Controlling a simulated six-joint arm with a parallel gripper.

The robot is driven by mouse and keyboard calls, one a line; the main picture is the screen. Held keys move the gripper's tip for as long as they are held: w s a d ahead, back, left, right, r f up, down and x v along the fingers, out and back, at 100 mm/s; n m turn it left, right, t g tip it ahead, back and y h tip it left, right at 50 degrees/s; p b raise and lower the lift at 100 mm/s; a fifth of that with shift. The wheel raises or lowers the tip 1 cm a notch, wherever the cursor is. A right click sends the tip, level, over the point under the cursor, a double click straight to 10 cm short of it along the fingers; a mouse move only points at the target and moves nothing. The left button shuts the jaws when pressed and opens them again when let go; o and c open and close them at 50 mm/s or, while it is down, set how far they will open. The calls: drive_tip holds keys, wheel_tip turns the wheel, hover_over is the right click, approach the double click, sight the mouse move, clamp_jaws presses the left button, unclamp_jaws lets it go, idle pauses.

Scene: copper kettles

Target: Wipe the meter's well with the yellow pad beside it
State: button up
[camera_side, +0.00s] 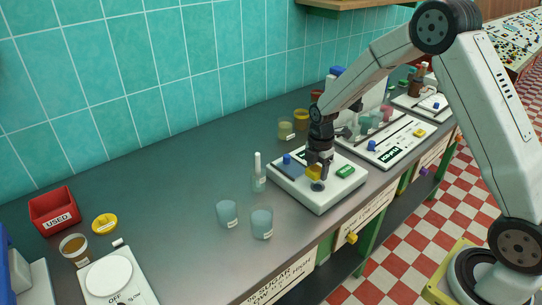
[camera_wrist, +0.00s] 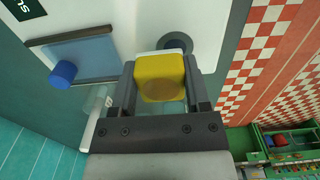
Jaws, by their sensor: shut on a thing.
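My gripper (camera_side: 318,168) is over the white meter (camera_side: 323,201) and shut on the yellow pad (camera_side: 313,172). In the wrist view the yellow pad (camera_wrist: 160,80) sits between the two dark fingers (camera_wrist: 160,88), with a darker round patch on its face. The meter's well (camera_wrist: 176,44) is a dark grey ring just beyond the pad, partly hidden by it. In the side view the well (camera_side: 318,186) shows just below the pad. I cannot tell whether the pad touches the meter. A blue knob (camera_wrist: 64,73) and a lid (camera_wrist: 82,62) are beside the pad.
A small clear bottle (camera_side: 259,178) stands left of the meter. Two bluish cups (camera_side: 262,222) stand at the front. Another white instrument (camera_side: 386,140) is to the right. A red USED bin (camera_side: 54,210) and a white scale (camera_side: 108,277) are far left. The counter's middle is clear.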

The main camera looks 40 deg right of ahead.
drive_tip(key=shift+r, duration=2.7)
